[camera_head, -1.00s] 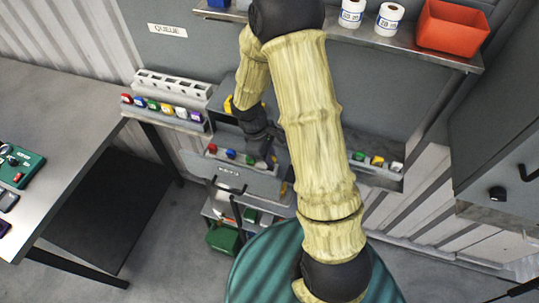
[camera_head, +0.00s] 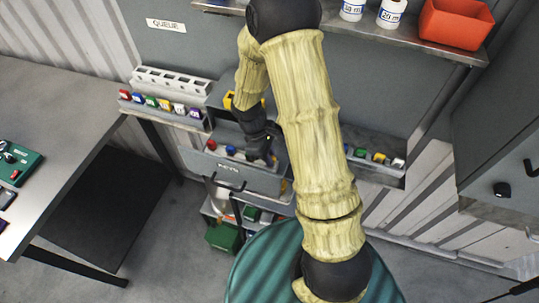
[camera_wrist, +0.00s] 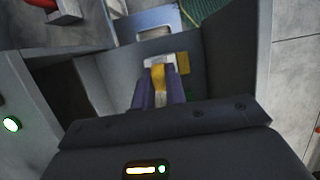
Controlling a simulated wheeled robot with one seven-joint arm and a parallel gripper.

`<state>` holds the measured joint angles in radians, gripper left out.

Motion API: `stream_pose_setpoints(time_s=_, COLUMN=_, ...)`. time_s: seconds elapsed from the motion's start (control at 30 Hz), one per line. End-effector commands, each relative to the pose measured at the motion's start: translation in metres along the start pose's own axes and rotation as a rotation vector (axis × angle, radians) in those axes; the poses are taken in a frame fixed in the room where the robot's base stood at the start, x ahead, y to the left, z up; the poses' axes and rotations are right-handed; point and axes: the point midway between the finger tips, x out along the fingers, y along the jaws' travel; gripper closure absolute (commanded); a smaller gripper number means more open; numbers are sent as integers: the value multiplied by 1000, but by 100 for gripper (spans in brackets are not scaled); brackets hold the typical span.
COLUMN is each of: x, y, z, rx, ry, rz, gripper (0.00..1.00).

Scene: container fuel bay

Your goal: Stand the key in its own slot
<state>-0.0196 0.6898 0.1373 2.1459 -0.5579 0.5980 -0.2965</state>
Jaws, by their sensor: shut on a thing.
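My gripper (camera_wrist: 160,95) is shut on a key (camera_wrist: 159,78) that shows yellow between the two dark purple fingers. A pale patch shows just beyond the fingertips. In the head view my gripper (camera_head: 262,155) is down over the right part of the open drawer labelled KEYS (camera_head: 228,168). The key is mostly hidden there by my gripper and arm. A red key (camera_head: 212,145) and a blue key (camera_head: 231,149) stand in the drawer to the left. I cannot tell whether the held key is in a slot.
A white slotted rack (camera_head: 172,80) stands above a row of coloured keys (camera_head: 160,103) at the left. Another ledge with coloured keys (camera_head: 378,158) is at the right. The drawer walls stand close around my gripper. A workbench (camera_head: 60,140) fills the left.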

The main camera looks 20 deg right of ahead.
Motion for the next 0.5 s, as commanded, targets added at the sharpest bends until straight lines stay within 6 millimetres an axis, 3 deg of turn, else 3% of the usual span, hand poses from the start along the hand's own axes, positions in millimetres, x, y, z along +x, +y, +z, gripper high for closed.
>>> stream_pose_setpoints(time_s=0.5, x=8, y=0, z=-2, rx=0, ry=0, rz=0, gripper=100)
